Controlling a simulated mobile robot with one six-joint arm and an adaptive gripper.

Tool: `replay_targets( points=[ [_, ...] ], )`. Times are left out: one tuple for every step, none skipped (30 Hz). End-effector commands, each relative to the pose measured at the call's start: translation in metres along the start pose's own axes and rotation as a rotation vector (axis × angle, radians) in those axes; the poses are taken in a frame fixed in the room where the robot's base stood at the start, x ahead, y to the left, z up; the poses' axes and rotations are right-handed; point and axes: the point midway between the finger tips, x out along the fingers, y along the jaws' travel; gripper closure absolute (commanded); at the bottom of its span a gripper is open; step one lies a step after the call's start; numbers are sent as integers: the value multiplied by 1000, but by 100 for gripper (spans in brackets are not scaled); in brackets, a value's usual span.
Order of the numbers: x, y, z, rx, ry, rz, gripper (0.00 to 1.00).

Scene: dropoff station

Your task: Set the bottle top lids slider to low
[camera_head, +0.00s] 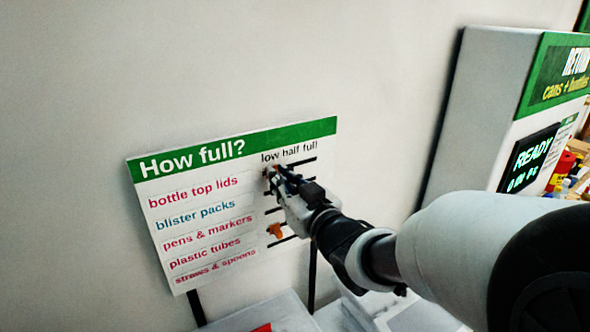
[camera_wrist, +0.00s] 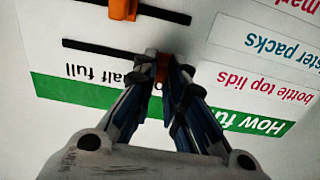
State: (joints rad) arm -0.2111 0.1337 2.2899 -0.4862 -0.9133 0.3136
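In the wrist view the board appears upside down. The orange bottle top lids slider (camera_wrist: 162,70) sits between my fingertips, near the low end of its dark track (camera_wrist: 100,48). My gripper (camera_head: 272,172) reaches the top row from the right. In the wrist view my gripper (camera_wrist: 165,66) has its fingers drawn together around the slider knob. The fingers hide the "low" word there and part of the knob.
Another orange slider (camera_wrist: 123,9) sits mid-track on the neighbouring row. A lower orange slider (camera_head: 275,230) shows under my arm. A return machine with a "READY" screen (camera_head: 530,160) stands at the right. The wall left of the board is clear.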

Motion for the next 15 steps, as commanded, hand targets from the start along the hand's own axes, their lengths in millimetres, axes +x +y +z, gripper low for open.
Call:
replay_targets(
  points=[
    [0,-2,0,-2,0,-6,85],
    [0,-2,0,-2,0,-6,83],
    [0,-2,0,-2,0,-6,80],
    [0,-2,0,-2,0,-6,78],
    [0,-2,0,-2,0,-6,76],
    [0,-2,0,-2,0,-5,73],
    [0,-2,0,-2,0,-5,71],
    [0,-2,0,-2,0,-5,69],
    [0,-2,0,-2,0,-4,68],
    [0,-2,0,-2,0,-4,68],
    [0,-1,0,-1,0,-4,68],
    [0,-1,0,-1,0,-4,68],
    [0,-1,0,-1,0,-4,68],
    [0,-1,0,-1,0,-4,68],
    [0,-1,0,-1,0,-3,68]
  ],
)
